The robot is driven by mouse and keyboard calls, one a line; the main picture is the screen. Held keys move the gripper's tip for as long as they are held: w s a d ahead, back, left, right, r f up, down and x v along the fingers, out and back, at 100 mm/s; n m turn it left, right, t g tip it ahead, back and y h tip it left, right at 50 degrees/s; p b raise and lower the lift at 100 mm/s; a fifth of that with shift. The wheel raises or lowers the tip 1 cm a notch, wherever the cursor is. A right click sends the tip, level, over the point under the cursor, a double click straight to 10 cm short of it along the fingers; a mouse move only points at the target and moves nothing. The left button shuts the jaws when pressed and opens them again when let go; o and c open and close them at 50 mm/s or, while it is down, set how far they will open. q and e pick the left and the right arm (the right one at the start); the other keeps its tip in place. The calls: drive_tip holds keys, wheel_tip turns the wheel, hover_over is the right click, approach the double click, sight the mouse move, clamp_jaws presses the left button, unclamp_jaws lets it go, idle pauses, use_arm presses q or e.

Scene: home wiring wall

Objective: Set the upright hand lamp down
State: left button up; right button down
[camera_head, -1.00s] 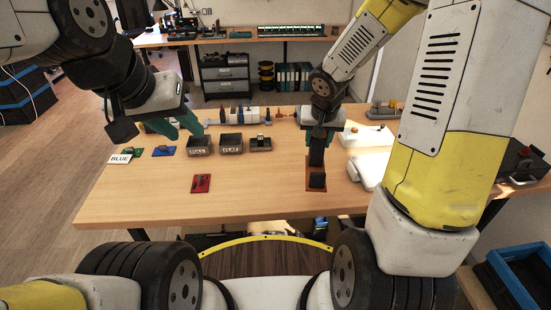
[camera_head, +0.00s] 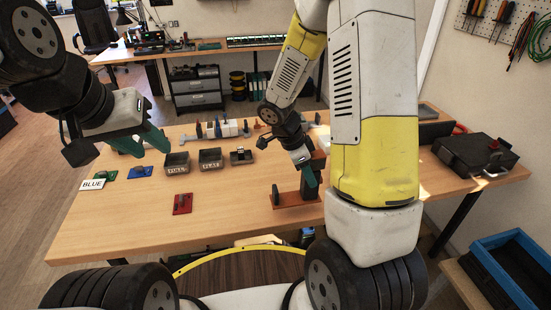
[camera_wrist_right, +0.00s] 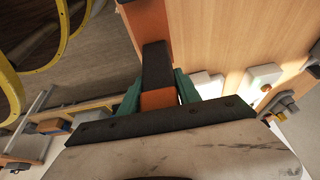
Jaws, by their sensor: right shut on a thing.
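The hand lamp, an orange-brown piece with black parts, shows at the table's front right in the head view (camera_head: 290,200). A flat orange part lies low along the tabletop, with a black block at its left end; I cannot tell whether it touches the wood. My right gripper (camera_head: 304,170) is shut on the lamp's upright part, near the other end. In the right wrist view, the lamp's black and orange body (camera_wrist_right: 157,65) stands between the green fingers. My left gripper (camera_head: 140,143) is open and empty above the table's left side.
Two labelled dark bins (camera_head: 177,163) (camera_head: 210,159) stand mid-table. A red piece (camera_head: 182,204) lies in front of them, blue (camera_head: 140,172) and green (camera_head: 106,174) ones to the left. A black case (camera_head: 475,155) is at the right. The front-middle tabletop is clear.

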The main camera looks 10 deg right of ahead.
drive_tip(key=w+a+f, duration=0.4)
drive_tip(key=w, duration=0.5)
drive_tip(key=shift+w+f, duration=0.25)
drive_tip(key=shift+w, duration=0.1)
drive_tip(key=shift+a, duration=0.15)
drive_tip(key=c, duration=0.9)
unclamp_jaws()
drive_tip(key=shift+f, duration=0.15)
drive_tip(key=shift+o, duration=0.2)
